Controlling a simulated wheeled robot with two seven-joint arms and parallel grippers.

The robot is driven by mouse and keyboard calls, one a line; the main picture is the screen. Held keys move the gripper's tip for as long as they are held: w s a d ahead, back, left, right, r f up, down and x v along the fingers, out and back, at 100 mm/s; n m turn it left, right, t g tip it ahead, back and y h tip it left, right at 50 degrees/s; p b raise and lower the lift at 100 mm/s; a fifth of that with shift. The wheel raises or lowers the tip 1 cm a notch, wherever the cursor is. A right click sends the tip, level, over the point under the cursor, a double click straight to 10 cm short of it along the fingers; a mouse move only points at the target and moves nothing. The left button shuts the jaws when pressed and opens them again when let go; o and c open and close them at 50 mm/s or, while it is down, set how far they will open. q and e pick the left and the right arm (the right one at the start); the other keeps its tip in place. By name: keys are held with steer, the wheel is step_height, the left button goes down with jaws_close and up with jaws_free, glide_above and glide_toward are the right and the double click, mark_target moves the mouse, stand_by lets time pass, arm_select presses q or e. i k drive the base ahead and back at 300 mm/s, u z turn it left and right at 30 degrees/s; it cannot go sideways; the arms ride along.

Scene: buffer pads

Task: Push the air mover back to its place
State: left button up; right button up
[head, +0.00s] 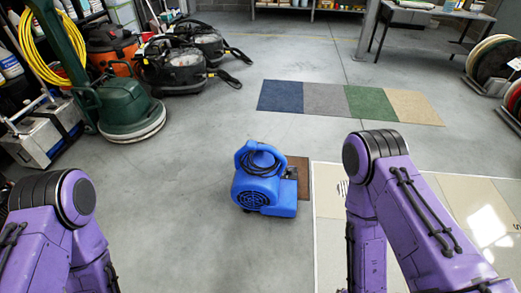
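The blue air mover (262,181) stands upright on the grey floor in the middle of the head view, with a dark cord coiled at its handle. Its right part is in front of a brown mat (299,175); I cannot tell whether it rests on the mat. My purple left arm is at the lower left and my purple right arm is at the right, both apart from the air mover in the picture. Neither gripper is in view.
A row of blue, grey, green and beige carpet squares (350,101) lies beyond the air mover. A green floor machine (128,108) and black vacuums (172,65) stand at the left. A pale marked panel (470,199) lies at the right. Floor left of the air mover is clear.

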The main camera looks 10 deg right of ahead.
mark_target(275, 196)
steer(key=u, duration=0.15)
steer(key=i, duration=1.05)
steer(key=z, duration=0.2)
